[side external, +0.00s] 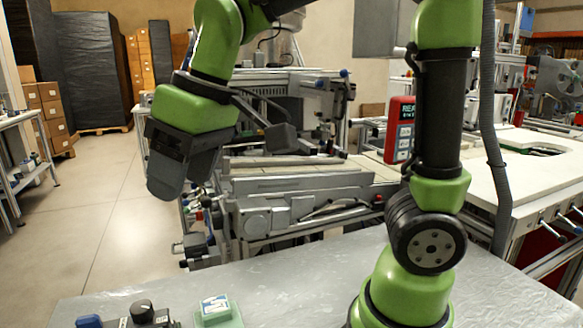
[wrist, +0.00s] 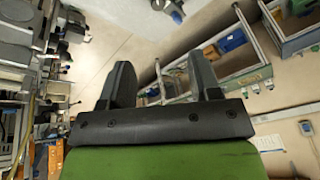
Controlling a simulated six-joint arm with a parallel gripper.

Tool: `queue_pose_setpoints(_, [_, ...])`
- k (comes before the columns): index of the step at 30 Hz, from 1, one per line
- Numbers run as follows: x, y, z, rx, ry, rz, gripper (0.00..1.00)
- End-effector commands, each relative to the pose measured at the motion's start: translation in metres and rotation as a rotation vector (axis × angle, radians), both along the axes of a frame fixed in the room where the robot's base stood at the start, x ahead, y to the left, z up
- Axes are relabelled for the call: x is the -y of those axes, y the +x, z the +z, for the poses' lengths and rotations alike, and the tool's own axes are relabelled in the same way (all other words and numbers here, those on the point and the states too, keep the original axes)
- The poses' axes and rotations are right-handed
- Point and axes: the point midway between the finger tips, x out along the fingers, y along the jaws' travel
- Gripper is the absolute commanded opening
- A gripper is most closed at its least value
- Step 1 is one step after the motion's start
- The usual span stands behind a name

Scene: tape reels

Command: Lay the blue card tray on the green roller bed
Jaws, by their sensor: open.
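My gripper (side external: 182,185) hangs in the air at the left in the side view, fingers pointing down, above the floor beyond the metal table. In the wrist view its two dark fingers (wrist: 160,65) stand apart with nothing between them. I cannot make out the blue card tray for certain in either view. A blue item (wrist: 232,40) lies in a shelf-like frame in the wrist view, but it is too small to identify. I cannot pick out a green roller bed either. A pale green block with a white and blue label (side external: 214,312) sits at the table's front edge.
The metal table (side external: 275,285) is mostly bare. A small black-knobbed device (side external: 142,314) and a blue item (side external: 88,321) stand at its front left. A grey machine (side external: 300,183) stands behind it, with a white worktop (side external: 525,175) at right. Open floor (side external: 110,220) lies left.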

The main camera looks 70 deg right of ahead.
Motion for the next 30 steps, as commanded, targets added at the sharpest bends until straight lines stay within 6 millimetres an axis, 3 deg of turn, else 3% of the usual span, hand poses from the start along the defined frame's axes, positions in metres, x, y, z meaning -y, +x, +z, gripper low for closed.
queue_pose_setpoints(3, [0.024, -0.042, 0.015, 0.081, 0.078, -0.168, 0.57])
queue_pose_setpoints(6, [0.036, -0.073, 0.016, 0.134, 0.136, -0.288, 0.57])
queue_pose_setpoints(12, [0.046, -0.109, 0.007, 0.205, 0.217, -0.442, 0.57])
queue_pose_setpoints(30, [0.048, -0.117, 0.003, 0.220, 0.235, -0.475, 0.57])
